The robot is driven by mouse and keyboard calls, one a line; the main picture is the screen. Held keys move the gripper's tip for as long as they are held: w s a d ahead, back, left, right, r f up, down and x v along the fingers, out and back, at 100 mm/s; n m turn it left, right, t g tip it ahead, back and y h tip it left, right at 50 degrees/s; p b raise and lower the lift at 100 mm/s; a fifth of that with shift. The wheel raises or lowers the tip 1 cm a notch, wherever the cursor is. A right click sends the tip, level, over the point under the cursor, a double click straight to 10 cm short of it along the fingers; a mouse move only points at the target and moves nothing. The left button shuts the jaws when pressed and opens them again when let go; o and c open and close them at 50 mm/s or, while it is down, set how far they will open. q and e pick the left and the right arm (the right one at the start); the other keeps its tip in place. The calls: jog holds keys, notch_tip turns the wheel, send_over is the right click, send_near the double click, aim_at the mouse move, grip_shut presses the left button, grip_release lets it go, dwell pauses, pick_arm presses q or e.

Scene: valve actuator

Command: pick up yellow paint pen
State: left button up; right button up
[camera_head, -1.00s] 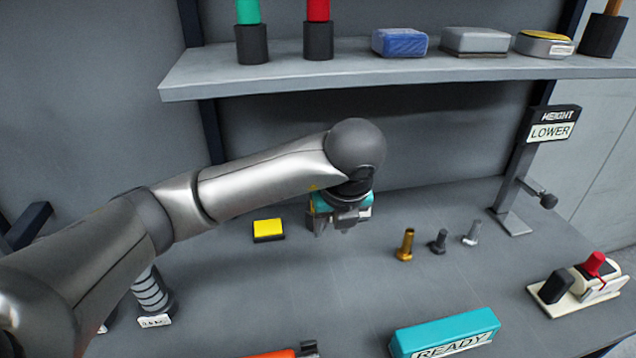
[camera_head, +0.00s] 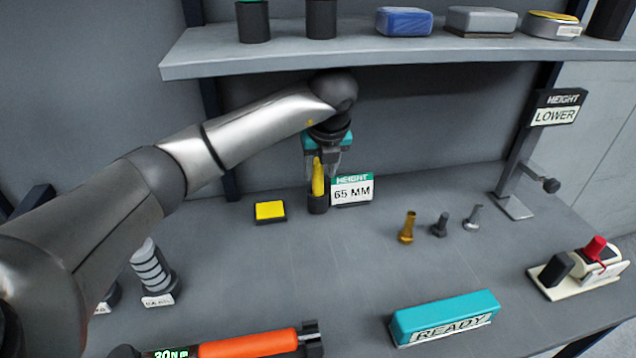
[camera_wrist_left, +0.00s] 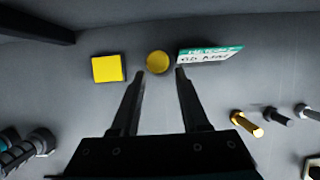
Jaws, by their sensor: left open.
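The yellow paint pen (camera_head: 318,178) stands upright in a small dark holder (camera_head: 318,204) on the bench, left of the white and green "65 MM" height sign (camera_head: 352,190). The left wrist view shows the pen end-on as a yellow disc (camera_wrist_left: 158,62). My left gripper (camera_wrist_left: 160,74) is open and empty, and the disc appears just past its fingertips, between their lines. In the head view its fingers hang behind and beside the pen's upper part; I cannot tell whether they touch it. My right gripper is not in view.
A yellow block (camera_head: 270,210) lies left of the pen holder. Several bolts, one of them brass (camera_head: 408,227), stand to the right. A shelf (camera_head: 400,59) overhangs the back, above my left wrist. A teal READY box (camera_head: 445,317) and an orange-handled tool (camera_head: 248,343) lie in front.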

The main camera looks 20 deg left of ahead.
aim_at(318, 179)
pick_arm(q)
jog(key=shift+w+a, duration=0.2)
jog(key=shift+w, duration=0.05)
jog(key=x, duration=0.5)
jog(key=shift+b, duration=0.35)
grip_shut()
